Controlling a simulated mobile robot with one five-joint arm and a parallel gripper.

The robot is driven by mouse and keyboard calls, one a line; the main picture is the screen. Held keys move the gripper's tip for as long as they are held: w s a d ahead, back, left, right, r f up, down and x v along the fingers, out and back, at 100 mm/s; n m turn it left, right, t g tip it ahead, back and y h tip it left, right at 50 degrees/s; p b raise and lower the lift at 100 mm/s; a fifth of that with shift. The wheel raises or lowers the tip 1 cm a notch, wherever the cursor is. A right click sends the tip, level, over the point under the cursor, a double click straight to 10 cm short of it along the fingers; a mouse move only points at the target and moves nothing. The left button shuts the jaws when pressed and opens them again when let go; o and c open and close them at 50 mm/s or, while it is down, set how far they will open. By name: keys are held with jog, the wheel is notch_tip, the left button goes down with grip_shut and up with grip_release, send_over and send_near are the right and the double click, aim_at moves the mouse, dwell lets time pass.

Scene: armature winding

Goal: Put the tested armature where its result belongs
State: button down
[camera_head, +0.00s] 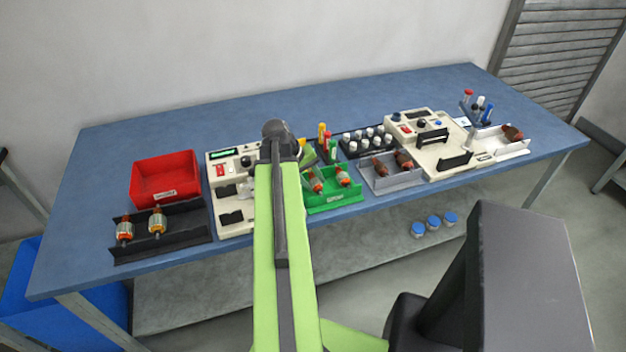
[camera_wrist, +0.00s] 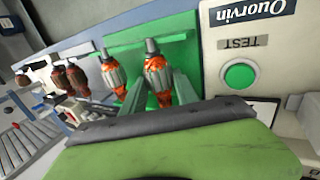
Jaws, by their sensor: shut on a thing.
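My gripper (camera_wrist: 160,88) is shut on an armature (camera_wrist: 158,70) with orange windings and a grey shaft end, seen between its two green fingers in the wrist view. The held armature is over or in the green tray (camera_wrist: 183,50); I cannot tell whether it touches the floor. A second armature (camera_wrist: 112,75) lies in that tray beside it. In the head view the green tray (camera_head: 335,199) shows two armatures, and my arm hides most of the gripper. The cream tester (camera_head: 236,232), with a lit green display, stands left of the tray; its green button (camera_wrist: 238,75) shows in the wrist view.
A red bin (camera_head: 165,180) and a black rack (camera_head: 185,238) with two armatures are at the left. A grey tray (camera_head: 395,182) with brown-wound armatures, a second cream machine (camera_head: 440,160) and a white tray (camera_head: 515,150) are to the right. The blue table's front left is clear.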

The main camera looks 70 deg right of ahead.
jog(key=shift+f, duration=0.15)
jog(key=c, duration=0.9)
grip_release()
jog(key=shift+o, duration=0.2)
jog(key=p+v, duration=1.5)
jog(key=v, duration=0.2)
jog(key=shift+r, duration=0.25)
